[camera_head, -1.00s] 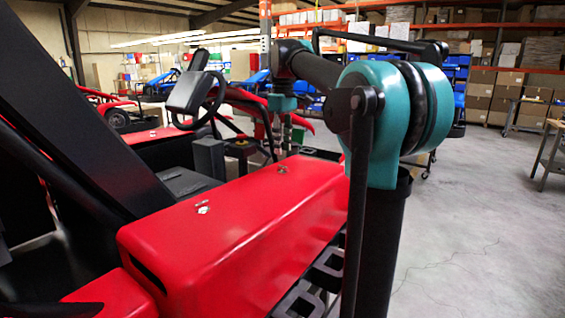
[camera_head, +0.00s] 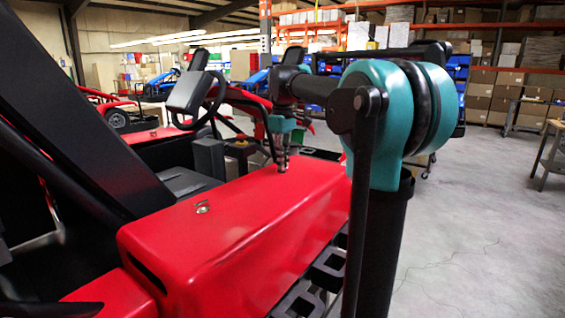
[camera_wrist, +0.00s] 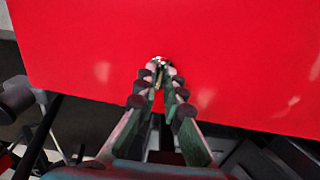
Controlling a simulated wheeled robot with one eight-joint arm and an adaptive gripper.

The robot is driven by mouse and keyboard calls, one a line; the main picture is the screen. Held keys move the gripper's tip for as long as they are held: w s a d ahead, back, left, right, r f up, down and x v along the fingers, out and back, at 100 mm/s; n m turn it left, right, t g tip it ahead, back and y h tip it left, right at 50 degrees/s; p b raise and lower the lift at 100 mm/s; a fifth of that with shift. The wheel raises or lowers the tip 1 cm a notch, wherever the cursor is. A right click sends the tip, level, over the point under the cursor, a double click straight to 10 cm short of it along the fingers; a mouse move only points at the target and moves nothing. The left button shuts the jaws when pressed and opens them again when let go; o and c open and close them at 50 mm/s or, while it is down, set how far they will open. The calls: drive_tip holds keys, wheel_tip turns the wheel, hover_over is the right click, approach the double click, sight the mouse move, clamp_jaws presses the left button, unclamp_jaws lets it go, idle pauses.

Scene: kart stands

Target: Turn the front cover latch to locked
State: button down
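The red cover (camera_head: 250,225) has a small metal latch (camera_head: 203,207) on its near part in the head view. A second small metal latch (camera_wrist: 161,60) shows in the wrist view on the red surface, at the tips of my gripper (camera_wrist: 160,70). The fingers are partly open with a narrow gap, one on each side of this latch; whether they touch it I cannot tell. In the head view my gripper (camera_head: 282,168) points down at the far part of the cover and hides that latch. The turn position of either latch is too small to read.
A black seat and steering wheel (camera_head: 190,92) stand beyond the cover, and a black frame bar (camera_head: 80,130) slants across the left. Black brackets (camera_head: 328,270) line the cover's right side. Open concrete floor (camera_head: 470,220) lies to the right.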

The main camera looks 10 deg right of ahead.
idle(0.5)
drive_tip(key=m, duration=0.5)
drive_tip(key=shift+m, duration=0.4)
drive_tip(key=m, duration=1.1)
drive_tip(key=shift+m, duration=0.4)
drive_tip(key=c, duration=1.6)
unclamp_jaws()
drive_tip(key=shift+c, duration=0.2)
